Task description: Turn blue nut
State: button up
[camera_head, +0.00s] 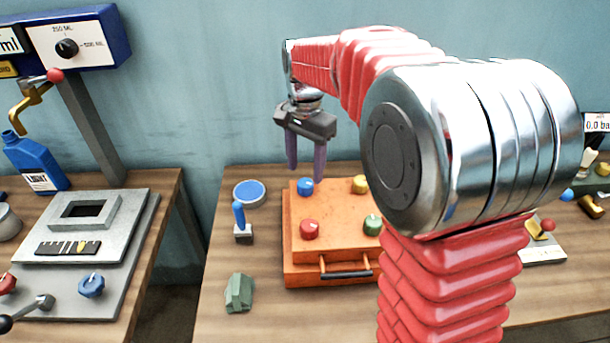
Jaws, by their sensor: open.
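An orange box (330,250) stands on the wooden table, with coloured nuts on its top. The blue nut (305,187) is at its back left corner. My gripper (305,170) points down, its two dark fingers apart and nothing seen between them. In the picture, the fingertips are just above the blue nut, one to each side; I cannot tell the exact height or depth gap. The red nut (309,229) is at the front left, the green nut (372,224) at the front right and the yellow nut (360,185) at the back right.
Left of the box are a blue round lid (250,193), a blue-handled lever (240,220) and a green block (239,292). A left bench carries a grey panel (120,235) and a blue bottle (38,162). My arm hides much to the right of the box.

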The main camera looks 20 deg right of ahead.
aim_at(305, 182)
notch_tip(305, 182, up, 9)
jog(key=shift+r, duration=0.15)
dwell(0.5)
